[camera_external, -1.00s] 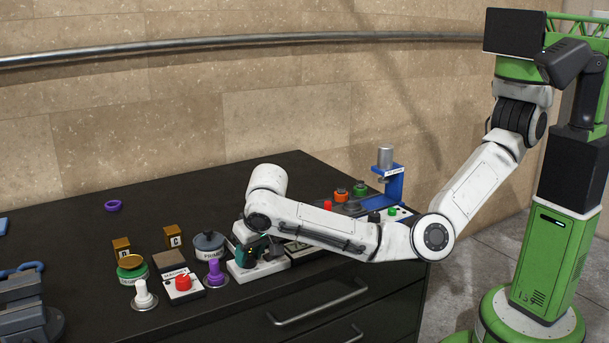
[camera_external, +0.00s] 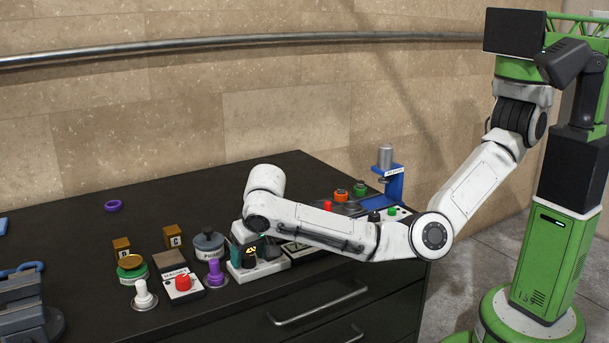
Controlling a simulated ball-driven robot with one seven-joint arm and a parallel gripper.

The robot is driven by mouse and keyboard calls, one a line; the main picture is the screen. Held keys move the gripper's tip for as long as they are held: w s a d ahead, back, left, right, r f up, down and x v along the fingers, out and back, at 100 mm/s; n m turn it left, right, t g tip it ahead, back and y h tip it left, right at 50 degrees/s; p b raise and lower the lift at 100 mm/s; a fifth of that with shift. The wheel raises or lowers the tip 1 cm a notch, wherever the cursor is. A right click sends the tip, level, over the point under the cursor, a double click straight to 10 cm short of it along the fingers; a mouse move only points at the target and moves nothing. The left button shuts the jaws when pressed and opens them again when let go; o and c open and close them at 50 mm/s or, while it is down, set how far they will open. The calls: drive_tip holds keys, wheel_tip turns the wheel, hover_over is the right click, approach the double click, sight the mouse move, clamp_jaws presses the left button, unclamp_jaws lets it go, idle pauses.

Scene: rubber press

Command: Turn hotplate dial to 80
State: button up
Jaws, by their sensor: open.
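The hotplate (camera_external: 270,268) appears to be the low white-based unit near the bench's front edge. A dark round knob (camera_external: 249,260), seemingly its dial, shows on its front left, with a small yellow mark just above it. The dial's number is too small to read. My gripper (camera_external: 252,241) hangs from the wrist directly over this unit and is open. Its fingertips are small and partly merge with the dark parts there, so I cannot tell whether they touch the dial. My forearm hides the unit's back right.
To the left stand a timer box with a red knob (camera_external: 183,283), a purple-handled stamp (camera_external: 215,274), a white-handled one (camera_external: 143,296) and a primer pot (camera_external: 209,245). A blue press (camera_external: 393,185) stands behind my forearm.

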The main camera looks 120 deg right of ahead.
drive_tip(key=v, duration=1)
drive_tip(key=shift+a+r+b, duration=0.2)
drive_tip(key=shift+r+b, duration=0.15)
drive_tip(key=shift+f, duration=0.1)
